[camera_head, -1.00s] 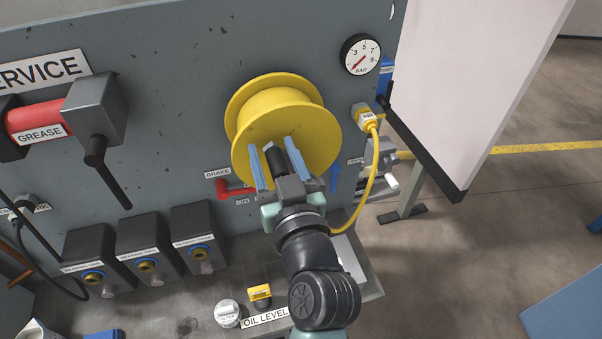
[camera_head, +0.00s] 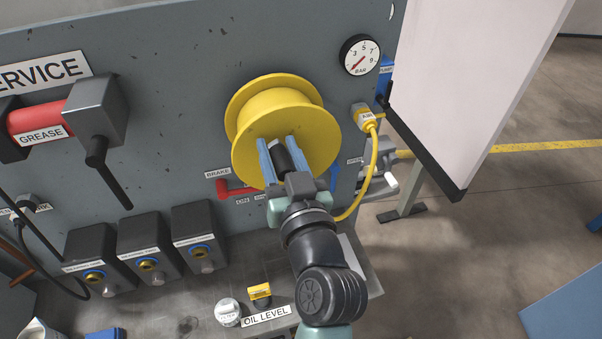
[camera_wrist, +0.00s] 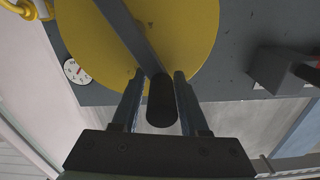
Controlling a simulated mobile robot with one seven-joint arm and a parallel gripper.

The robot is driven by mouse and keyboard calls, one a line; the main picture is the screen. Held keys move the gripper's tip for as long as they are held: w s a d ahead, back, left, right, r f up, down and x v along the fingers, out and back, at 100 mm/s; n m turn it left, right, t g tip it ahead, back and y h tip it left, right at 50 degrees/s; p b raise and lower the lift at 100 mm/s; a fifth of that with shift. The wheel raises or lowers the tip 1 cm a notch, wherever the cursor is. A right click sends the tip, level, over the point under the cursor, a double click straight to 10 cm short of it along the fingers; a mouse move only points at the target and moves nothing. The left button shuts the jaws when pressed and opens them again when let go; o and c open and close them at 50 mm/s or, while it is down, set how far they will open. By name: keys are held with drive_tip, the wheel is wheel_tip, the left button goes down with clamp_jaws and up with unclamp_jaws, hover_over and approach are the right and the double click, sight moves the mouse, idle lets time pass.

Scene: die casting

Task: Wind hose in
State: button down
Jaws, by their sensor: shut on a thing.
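The yellow hose reel (camera_head: 300,130) is mounted on the grey panel, with its round flange facing me. My gripper (camera_head: 280,155) is in front of the lower part of the flange, shut on the black crank handle (camera_head: 283,157). In the wrist view the handle (camera_wrist: 161,100) sits between the two blue fingers, and a grey crank arm (camera_wrist: 130,35) runs from it across the yellow flange.
A red brake lever (camera_head: 236,188) is left of my gripper. A pressure gauge (camera_head: 360,55) is above right. A white board (camera_head: 465,85) stands at the right. The grease unit (camera_head: 98,108) and several black boxes (camera_head: 143,240) are at the left. A shelf lies below.

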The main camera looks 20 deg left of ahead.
drive_tip(key=shift+w+d+f+m+p, duration=0.15)
drive_tip(key=shift+m+p, duration=0.15)
drive_tip(key=shift+m, duration=0.4)
drive_tip(key=shift+w+d+m, duration=0.2)
drive_tip(key=shift+d+m, duration=0.15)
drive_tip(key=shift+m, duration=0.55)
drive_tip(key=c, duration=0.7)
unclamp_jaws()
drive_tip(key=shift+o, duration=0.5)
drive_tip(key=shift+r, duration=0.2)
drive_tip(key=shift+s+d, duration=0.1)
